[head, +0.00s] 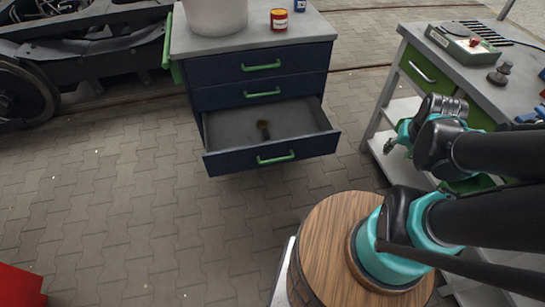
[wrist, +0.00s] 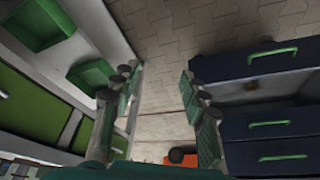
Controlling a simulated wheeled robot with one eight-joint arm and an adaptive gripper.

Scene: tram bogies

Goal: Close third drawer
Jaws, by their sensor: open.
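The dark blue drawer cabinet (head: 262,62) stands at upper middle in the head view. Its third drawer (head: 240,160), the lowest one visible, is pulled well out, with a green handle (head: 276,159) and a small dark brush-like item (head: 264,128) inside. The two drawers above it are shut. My gripper (head: 390,144) is to the right of the open drawer, apart from it, beside the grey workbench. In the wrist view my gripper (wrist: 158,88) is open with nothing between its fingers. There the third drawer's front (wrist: 230,58) is at upper right, its handle (wrist: 272,52) clear of the fingers.
A white bucket (head: 216,14) and a red-yellow can (head: 279,19) stand on the cabinet. The grey workbench (head: 460,75), with green drawers and shelves, is close on the right. A round wooden-topped stool or barrel (head: 322,240) is in front. Paving before the drawer is clear.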

